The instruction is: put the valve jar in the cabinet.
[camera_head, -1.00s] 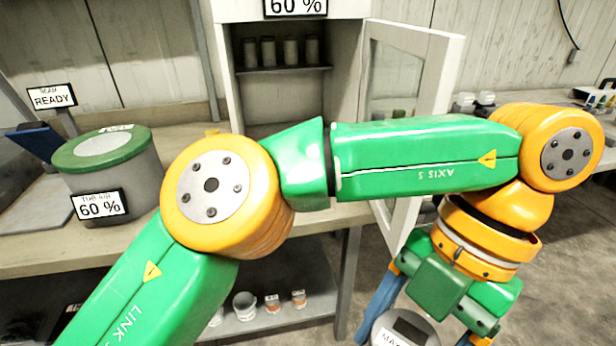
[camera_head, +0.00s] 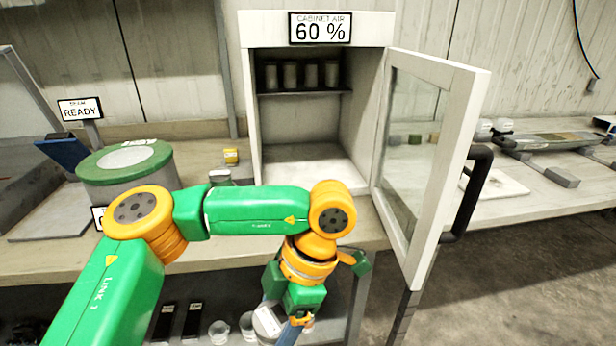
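The white cabinet (camera_head: 248,120) stands on the bench at the back centre, under a "CABINET AIR 60 %" sign. Its glazed door (camera_head: 430,150) stands wide open to the right. Several small jars stand on its upper shelf, and its floor is bare. My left gripper (camera_head: 282,310) points down in front of the bench, below and outside the cabinet. It appears shut on a pale round jar (camera_head: 267,320), whose label is too small to read, so I cannot confirm it is the valve jar. My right gripper is not in view.
A grey drum with a green lid (camera_head: 127,158) stands on the bench at left, beside a "READY" sign (camera_head: 80,108). A small yellow item (camera_head: 231,156) lies left of the cabinet. The door's black handle (camera_head: 468,195) juts out at right. Cups (camera_head: 219,332) stand on the lower shelf.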

